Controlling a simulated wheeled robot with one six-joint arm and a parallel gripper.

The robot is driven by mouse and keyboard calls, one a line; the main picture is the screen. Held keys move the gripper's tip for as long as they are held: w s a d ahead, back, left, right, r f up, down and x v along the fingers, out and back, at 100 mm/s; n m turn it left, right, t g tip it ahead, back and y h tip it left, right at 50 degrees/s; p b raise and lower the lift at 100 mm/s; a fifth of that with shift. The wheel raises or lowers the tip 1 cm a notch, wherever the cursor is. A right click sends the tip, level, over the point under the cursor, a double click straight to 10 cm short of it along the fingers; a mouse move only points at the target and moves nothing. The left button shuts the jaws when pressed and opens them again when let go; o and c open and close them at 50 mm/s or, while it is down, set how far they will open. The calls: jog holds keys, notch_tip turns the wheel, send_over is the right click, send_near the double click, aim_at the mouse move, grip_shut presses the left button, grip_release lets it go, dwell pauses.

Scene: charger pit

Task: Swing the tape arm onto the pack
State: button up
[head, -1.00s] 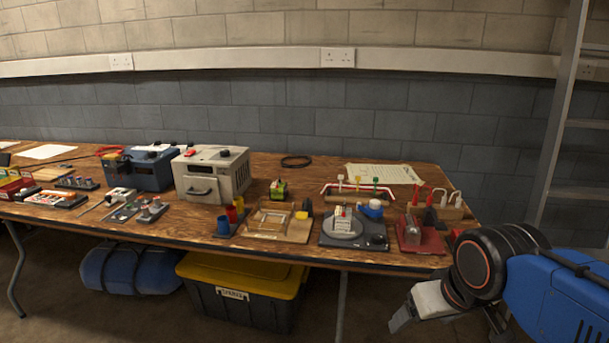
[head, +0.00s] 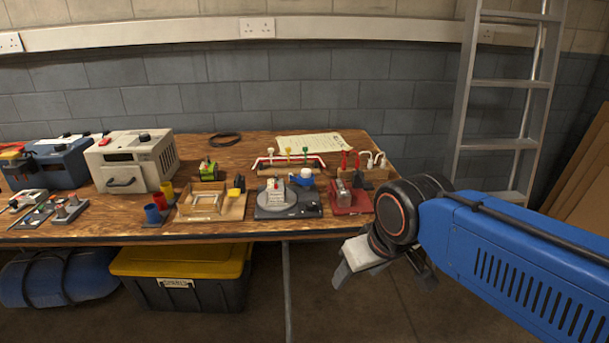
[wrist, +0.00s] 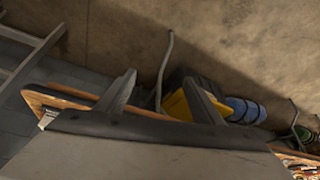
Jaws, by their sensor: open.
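A dark base (head: 262,214) with a grey round turntable (head: 276,205) stands near the front edge of the bench. A small pale pack (head: 275,191) stands upright on the turntable. A blue roll (head: 302,177), apparently on the tape arm, is behind and right of the pack, looking apart from it. The arm itself is too small to make out. My gripper (head: 385,276) is open and empty, pointing down in front of the bench, right of and below the turntable. In the wrist view my gripper (wrist: 163,88) has its fingers apart with nothing between them.
A red fixture (head: 350,200) and wooden block with plugs (head: 377,172) stand right of the turntable. A wooden tray (head: 211,205) is on its left. A yellow-lidded bin (head: 180,262) is under the bench (head: 120,238). A ladder (head: 460,100) leans at right.

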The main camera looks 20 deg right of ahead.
jog(key=w+r, duration=0.2)
jog(key=w+r+m, duration=0.1)
jog(key=w+r, duration=0.2)
jog(key=w+r+m+g, duration=0.1)
jog(key=w+r, duration=0.1)
jog(key=r, duration=0.1)
jog(key=shift+w+d+r, duration=0.2)
jog(key=shift+r, duration=0.05)
jog(key=c, duration=0.3)
notch_tip(320, 180, up, 16)
jog(key=m+g, duration=0.4)
jog(key=m, duration=0.4)
send_over(306, 170)
jog(key=shift+c, duration=0.2)
notch_tip(306, 170, down, 18)
jog(key=shift+r, duration=0.25)
jog(key=c, duration=1)
